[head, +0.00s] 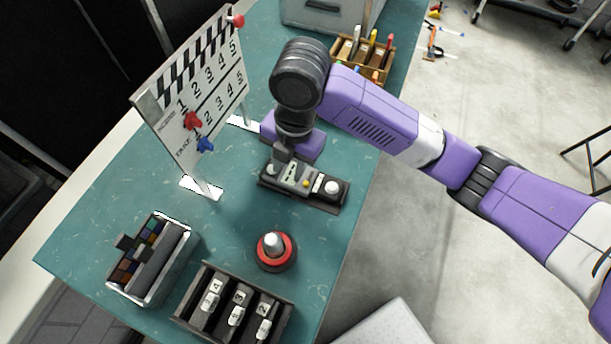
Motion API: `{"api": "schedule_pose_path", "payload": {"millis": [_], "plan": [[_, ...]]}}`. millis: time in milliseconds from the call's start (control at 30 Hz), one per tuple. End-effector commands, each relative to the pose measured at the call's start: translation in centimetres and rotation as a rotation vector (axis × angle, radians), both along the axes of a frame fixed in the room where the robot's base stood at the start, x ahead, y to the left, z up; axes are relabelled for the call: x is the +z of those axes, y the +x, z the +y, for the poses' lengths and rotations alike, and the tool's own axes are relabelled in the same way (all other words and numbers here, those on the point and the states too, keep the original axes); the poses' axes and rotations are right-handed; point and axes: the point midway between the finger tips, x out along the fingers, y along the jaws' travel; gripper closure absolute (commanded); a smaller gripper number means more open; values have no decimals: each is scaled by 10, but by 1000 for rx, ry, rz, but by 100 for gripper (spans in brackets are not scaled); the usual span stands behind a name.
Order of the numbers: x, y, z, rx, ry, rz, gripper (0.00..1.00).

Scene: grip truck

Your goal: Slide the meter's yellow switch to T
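The meter (325,200) is a dark, flat box with a light grey top plate, lying on the green table right of the picture's middle-left. A small yellow switch (306,183) shows on its top, left of a round white knob (332,187). The markings, including any T, are too small to read. My gripper (281,160) points down over the meter's left end, to the left of the yellow switch. Its fingers are small and dark here, partly hidden by my wrist. I cannot tell whether they are open or touch the meter.
A clapperboard (215,85) with red and blue pieces stands behind left. A red-and-black base with a silver knob (275,242), a slotted box of numbered tags (188,313) and a colour-chart case (155,297) stand in front. A wooden pen tray (388,70) and grey case (330,18) are behind.

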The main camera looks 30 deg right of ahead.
Motion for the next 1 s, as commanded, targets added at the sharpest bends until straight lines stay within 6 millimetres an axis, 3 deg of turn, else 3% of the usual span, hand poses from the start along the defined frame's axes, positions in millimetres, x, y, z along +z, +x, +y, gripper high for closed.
{"api": "schedule_pose_path", "payload": {"millis": [33,100,200,700,1000], "plan": [[1,-2,-17,15,-46,20,65],[1,-6,-30,35,-85,42,65],[-1,-8,-39,44,-107,58,65],[-65,-9,-38,42,-105,61,65],[-77,-8,-38,44,-107,57,65]]}}
